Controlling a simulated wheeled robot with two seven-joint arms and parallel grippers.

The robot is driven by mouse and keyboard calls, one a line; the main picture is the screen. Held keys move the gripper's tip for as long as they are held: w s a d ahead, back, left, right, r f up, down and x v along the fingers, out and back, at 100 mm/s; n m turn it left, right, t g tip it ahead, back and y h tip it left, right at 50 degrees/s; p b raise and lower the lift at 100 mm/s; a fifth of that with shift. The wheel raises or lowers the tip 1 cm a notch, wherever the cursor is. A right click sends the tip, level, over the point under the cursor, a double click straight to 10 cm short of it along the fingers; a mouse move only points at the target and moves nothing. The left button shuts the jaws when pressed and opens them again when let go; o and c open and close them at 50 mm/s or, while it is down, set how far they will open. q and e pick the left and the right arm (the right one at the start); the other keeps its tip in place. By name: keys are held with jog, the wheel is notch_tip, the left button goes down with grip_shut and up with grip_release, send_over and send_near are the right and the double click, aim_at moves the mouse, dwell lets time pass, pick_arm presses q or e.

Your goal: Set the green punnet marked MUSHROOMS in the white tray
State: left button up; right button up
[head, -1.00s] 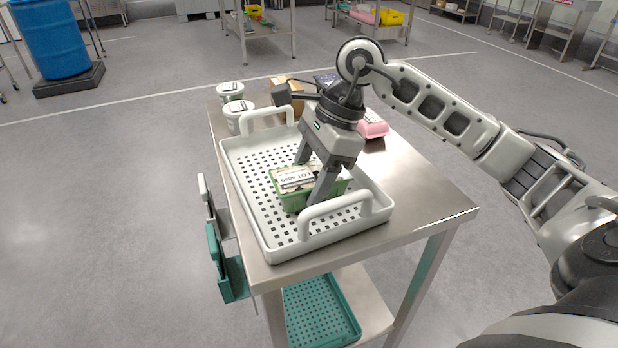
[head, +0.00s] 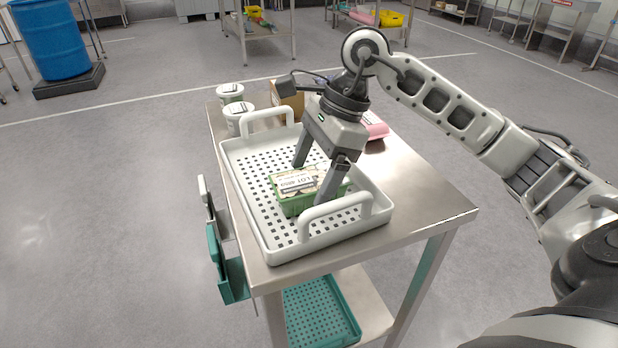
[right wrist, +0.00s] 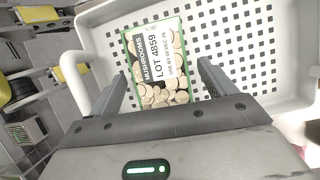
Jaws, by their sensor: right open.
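The green punnet marked MUSHROOMS (head: 293,203) sits in the white tray (head: 241,203), toward its near right part. Its label and the pale mushrooms under it show in the right wrist view (right wrist: 157,62). The white tray, with a perforated floor and two raised handles, stands on the steel table. My right gripper (head: 308,183) is open above the punnet, with one finger on either side of it. In the right wrist view the open fingers (right wrist: 160,80) lie apart from the punnet's sides. My left gripper is not in view.
A brown box (head: 289,98) and a pink container (head: 375,127) are at the back. The steel table's right side (head: 425,198) is clear. A teal tray (head: 318,312) lies on the lower shelf.

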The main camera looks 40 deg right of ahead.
pick_arm(q)
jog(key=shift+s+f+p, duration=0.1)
jog(key=shift+p, duration=0.3)
pick_arm(e)
jog(key=w+v, duration=0.1)
jog(key=v, duration=0.9)
jog(key=shift+s, duration=0.5)
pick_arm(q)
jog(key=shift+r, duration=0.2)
pick_arm(e)
jog(key=shift+d, duration=0.1)
